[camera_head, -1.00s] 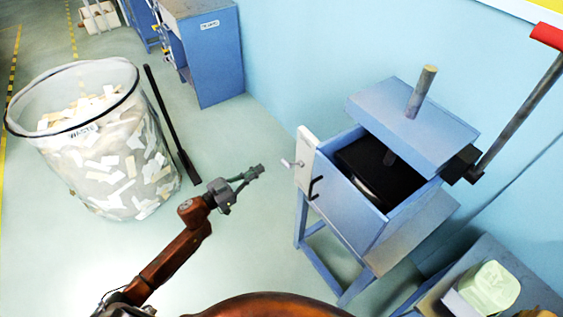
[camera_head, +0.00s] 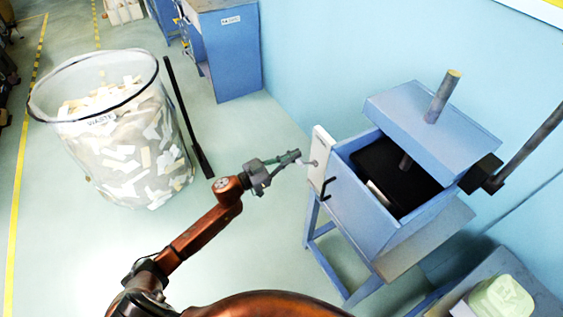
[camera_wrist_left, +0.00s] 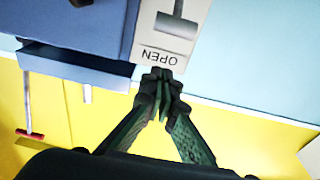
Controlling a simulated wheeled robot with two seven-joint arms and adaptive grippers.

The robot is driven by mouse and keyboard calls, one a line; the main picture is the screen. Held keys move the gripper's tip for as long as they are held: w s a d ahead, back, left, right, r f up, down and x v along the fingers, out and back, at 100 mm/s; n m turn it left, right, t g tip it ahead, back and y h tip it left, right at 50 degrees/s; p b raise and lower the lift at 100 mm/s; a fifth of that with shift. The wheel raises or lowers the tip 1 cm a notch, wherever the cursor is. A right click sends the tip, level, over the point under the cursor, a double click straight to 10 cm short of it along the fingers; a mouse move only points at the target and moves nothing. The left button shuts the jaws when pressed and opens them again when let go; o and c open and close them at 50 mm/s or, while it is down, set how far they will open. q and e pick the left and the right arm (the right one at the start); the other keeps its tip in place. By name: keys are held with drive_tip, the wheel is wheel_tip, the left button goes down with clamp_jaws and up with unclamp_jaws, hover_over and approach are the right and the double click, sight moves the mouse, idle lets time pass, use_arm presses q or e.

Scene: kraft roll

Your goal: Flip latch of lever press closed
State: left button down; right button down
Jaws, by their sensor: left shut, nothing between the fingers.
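The lever press is a blue box (camera_head: 365,212) on a blue stand, with a raised blue plate (camera_head: 425,125) above its open top. A white latch plate (camera_head: 321,160) stands on its left side, with a small grey latch handle (camera_head: 312,164) pointing left. In the left wrist view the white plate (camera_wrist_left: 148,58) reads "OPEN", upside down, and the grey latch handle (camera_wrist_left: 176,22) lies above the word. My left gripper (camera_head: 297,155) is shut and empty, its tips just left of the handle in the head view. Contact cannot be told. My right gripper is not in view.
A clear waste bin (camera_head: 120,150) full of paper scraps stands at the left, with a black bar (camera_head: 187,115) beside it. A blue cabinet (camera_head: 230,60) stands at the back. A grey table (camera_head: 480,285) with a pale green container (camera_head: 502,297) is at lower right.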

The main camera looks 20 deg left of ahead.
sight(308, 163)
use_arm(q)
drive_tip(key=shift+x, duration=1.05)
drive_tip(key=f, duration=0.1)
drive_tip(key=f+b, duration=0.1)
drive_tip(key=f, duration=0.2)
drive_tip(key=shift+s+a, duration=0.3)
